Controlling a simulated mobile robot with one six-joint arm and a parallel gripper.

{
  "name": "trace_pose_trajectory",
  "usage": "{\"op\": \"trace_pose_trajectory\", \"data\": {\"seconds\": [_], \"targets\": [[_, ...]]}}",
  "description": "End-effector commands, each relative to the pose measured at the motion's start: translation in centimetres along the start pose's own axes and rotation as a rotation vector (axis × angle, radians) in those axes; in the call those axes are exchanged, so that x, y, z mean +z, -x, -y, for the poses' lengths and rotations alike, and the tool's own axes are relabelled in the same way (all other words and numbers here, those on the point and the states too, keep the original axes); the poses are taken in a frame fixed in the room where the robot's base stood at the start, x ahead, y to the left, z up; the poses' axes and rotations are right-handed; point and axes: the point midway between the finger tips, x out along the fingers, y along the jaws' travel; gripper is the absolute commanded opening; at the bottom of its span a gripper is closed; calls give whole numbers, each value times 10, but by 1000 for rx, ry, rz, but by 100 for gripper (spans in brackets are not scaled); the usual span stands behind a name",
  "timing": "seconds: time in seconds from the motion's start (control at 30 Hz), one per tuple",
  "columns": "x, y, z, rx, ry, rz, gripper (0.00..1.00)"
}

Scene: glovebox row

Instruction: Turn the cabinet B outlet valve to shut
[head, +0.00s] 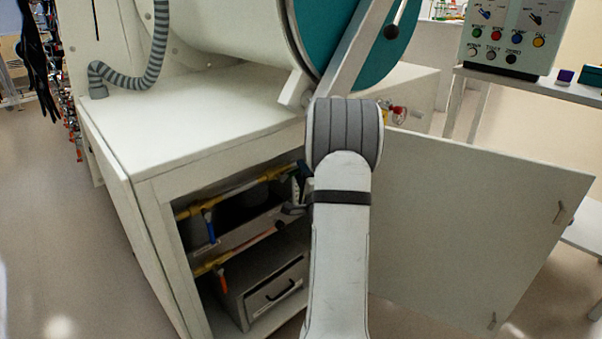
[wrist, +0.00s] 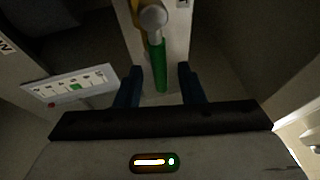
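A green valve lever (wrist: 159,68) hangs from a round grey hub (wrist: 152,18) on a yellow pipe in the wrist view. My gripper (wrist: 159,84) is open, with one dark blue finger on each side of the lever and a gap visible on both sides. In the head view my gripper (head: 294,197) is partly hidden behind my arm, at the right side of the open cabinet. Inside the cabinet, a blue lever (head: 211,228) hangs on the upper yellow pipe (head: 240,191) and an orange lever (head: 223,284) on the lower one. I cannot read which valve is the outlet.
The cabinet door (head: 470,235) stands open to the right of my arm. A drawer unit (head: 273,292) sits low inside. A small white panel (wrist: 70,86) is left of the fingers in the wrist view. The glovebox top (head: 180,115) is above, and a control box (head: 513,38) stands at right.

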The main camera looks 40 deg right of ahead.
Motion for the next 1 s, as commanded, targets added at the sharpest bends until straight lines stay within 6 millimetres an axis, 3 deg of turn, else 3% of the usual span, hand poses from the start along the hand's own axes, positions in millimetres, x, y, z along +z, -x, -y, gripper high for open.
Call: {"op": "trace_pose_trajectory", "data": {"seconds": [0.17,0.47,0.87,1.0], "targets": [[-1,-15,0,-1,0,-1,35],[-1,-17,0,1,0,-2,34],[-2,-17,0,1,1,-3,2],[-2,-17,0,1,1,-4,0]]}}
